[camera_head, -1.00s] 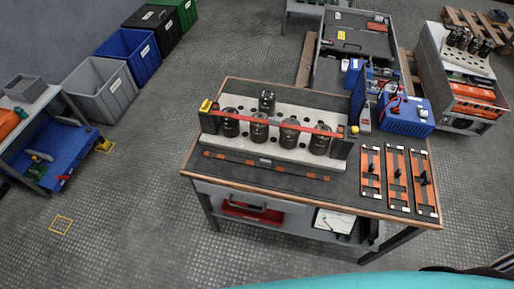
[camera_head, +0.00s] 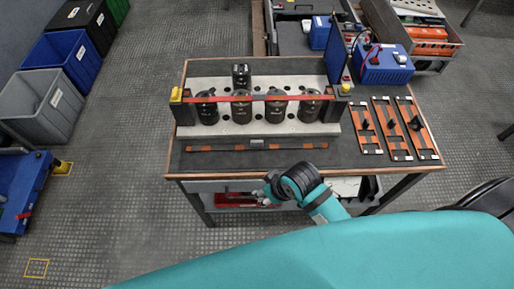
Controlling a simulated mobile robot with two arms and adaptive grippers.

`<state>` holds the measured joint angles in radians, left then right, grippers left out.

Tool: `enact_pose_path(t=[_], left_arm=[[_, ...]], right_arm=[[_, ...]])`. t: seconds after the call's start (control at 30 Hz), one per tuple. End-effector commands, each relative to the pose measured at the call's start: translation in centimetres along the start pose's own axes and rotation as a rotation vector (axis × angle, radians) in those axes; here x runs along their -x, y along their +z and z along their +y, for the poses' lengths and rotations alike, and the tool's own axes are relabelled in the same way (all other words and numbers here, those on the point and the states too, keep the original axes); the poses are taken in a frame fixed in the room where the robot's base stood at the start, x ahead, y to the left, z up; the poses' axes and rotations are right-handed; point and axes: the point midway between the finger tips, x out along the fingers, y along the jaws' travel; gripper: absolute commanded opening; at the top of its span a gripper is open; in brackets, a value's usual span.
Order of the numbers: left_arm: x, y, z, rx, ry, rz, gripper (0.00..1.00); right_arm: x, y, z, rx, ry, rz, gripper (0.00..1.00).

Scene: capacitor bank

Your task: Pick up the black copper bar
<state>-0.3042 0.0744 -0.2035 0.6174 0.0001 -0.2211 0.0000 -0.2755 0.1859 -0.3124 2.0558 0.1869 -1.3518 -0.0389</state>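The black copper bar (camera_head: 225,147), a long thin dark bar with copper-orange stretches and a grey piece at its middle, lies flat on the dark top of the workbench, in front of the capacitor block. My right gripper (camera_head: 264,194) shows small at the bench's front edge, below the bar in the picture and apart from it. Its fingers are too small to tell whether they are open or shut. My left gripper is not in view.
The capacitor block (camera_head: 181,130) carries several dark cylinders and a red bar (camera_head: 225,99) across them. Three orange-and-black panels (camera_head: 392,135) lie on the right of the workbench (camera_head: 350,167). A blue box (camera_head: 384,67) stands behind. Bare bench surrounds the bar.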

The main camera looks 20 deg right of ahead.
Motion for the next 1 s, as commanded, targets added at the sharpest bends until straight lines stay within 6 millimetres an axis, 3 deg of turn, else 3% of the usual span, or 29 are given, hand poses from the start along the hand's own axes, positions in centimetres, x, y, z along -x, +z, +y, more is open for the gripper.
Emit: enact_pose_path(t=[0.03,0.1,0.4,0.57,0.67,0.77,1.0], left_arm=[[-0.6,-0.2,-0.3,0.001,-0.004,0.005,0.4],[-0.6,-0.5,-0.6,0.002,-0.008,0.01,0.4],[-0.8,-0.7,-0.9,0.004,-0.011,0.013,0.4],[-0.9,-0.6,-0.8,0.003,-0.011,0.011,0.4],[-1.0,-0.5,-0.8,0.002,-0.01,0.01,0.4],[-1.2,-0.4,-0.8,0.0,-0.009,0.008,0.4],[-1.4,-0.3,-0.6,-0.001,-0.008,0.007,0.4]], right_arm=[[1.1,-2.2,-1.0,0.056,-0.027,0.034,0.23],[1.9,-4.0,-2.2,0.119,-0.063,0.048,0.23],[3.2,-10.1,-6.1,0.401,-0.179,0.067,0.23],[3.9,-12.9,-6.8,0.599,-0.213,0.024,0.23],[4.5,-14.4,-5.8,0.728,-0.211,-0.04,0.23],[5.5,-15.7,-3.5,0.826,-0.192,-0.124,0.23],[9.4,-18.4,3.8,0.901,-0.12,-0.314,0.23]])
